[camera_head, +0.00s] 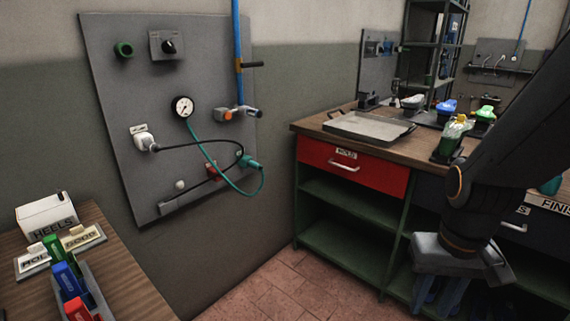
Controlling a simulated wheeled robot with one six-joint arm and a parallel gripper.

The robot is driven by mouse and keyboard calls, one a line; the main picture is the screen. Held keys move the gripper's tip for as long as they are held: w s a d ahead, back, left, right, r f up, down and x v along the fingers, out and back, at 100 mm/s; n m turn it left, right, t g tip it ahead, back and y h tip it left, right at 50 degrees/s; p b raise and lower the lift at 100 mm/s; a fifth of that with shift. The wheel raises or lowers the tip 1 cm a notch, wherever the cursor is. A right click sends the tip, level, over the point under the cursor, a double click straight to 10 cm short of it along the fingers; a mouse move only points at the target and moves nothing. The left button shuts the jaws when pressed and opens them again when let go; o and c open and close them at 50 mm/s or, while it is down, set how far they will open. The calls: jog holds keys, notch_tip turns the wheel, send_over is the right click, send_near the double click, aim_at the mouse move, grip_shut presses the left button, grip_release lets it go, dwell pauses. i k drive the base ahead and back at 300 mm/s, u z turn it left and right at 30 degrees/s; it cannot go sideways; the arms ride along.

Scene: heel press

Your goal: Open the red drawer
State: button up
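The red drawer (375,173) is under the left end of the wooden-topped workbench (437,141). Its front sits flush with the bench, so it looks shut. It has a pale bar handle (345,167) and a small white label above it. My gripper (438,298) hangs pointing down at the lower right, in front of the bench and to the right of the drawer. Its two blue fingers appear apart with nothing between them. It is clear of the handle. My arm hides part of the bench's right side.
A metal tray (368,127) lies on the bench above the drawer. Green open shelves (345,245) are below it. A dark drawer with a handle (513,227) is at the right. A side table (118,268) with coloured items stands at left. The tiled floor (262,290) between is clear.

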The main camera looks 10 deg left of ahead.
aim_at(393, 178)
jog(key=u, duration=0.35)
jog(key=k, duration=1)
jog(key=z, duration=1)
jog(key=i, duration=1.45)
jog(key=u, duration=0.8)
jog(key=i, duration=0.75)
jog(key=u, duration=0.05)
